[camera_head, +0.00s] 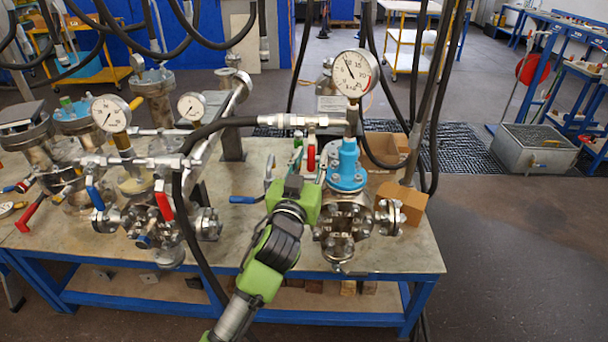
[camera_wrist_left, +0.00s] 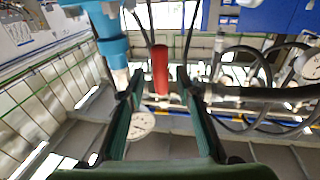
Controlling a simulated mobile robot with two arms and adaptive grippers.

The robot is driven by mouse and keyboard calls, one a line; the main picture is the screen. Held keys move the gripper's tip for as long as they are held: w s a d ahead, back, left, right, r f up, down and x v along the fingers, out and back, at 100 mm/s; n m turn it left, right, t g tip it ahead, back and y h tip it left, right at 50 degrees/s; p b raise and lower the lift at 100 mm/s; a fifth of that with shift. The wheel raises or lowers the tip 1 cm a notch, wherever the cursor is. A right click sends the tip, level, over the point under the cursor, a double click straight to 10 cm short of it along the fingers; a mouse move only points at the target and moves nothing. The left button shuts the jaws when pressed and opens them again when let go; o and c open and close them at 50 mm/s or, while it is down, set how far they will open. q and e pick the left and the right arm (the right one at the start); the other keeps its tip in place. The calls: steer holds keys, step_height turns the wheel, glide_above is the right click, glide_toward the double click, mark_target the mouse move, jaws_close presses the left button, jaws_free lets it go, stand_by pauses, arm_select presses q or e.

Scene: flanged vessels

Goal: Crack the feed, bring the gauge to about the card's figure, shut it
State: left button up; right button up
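My left gripper (camera_head: 309,172) reaches up to a red valve handle (camera_head: 311,157) on the line left of the blue-topped vessel (camera_head: 347,168). In the left wrist view the gripper (camera_wrist_left: 157,80) is open, with the red handle (camera_wrist_left: 160,68) between its fingers and gaps on both sides. A large round gauge (camera_head: 356,73) stands above the blue-topped vessel. Its needle points to the upper left; the figures are too small to read. A hose with a metal fitting (camera_head: 290,121) joins the line from the left. I cannot make out a card. My right gripper is not in view.
More flanged vessels with gauges (camera_head: 111,114) and red and blue handles crowd the bench's left side. Black hoses hang in front and behind. A cardboard box (camera_head: 402,202) stands right of the blue-topped vessel. The bench's right end (camera_head: 420,255) is bare.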

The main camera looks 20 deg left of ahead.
arm_select(q)
steer(key=s, duration=1)
steer(key=shift+s+d+f, duration=0.2)
steer(key=shift+d+f, duration=0.05)
steer(key=shift+d, duration=0.2)
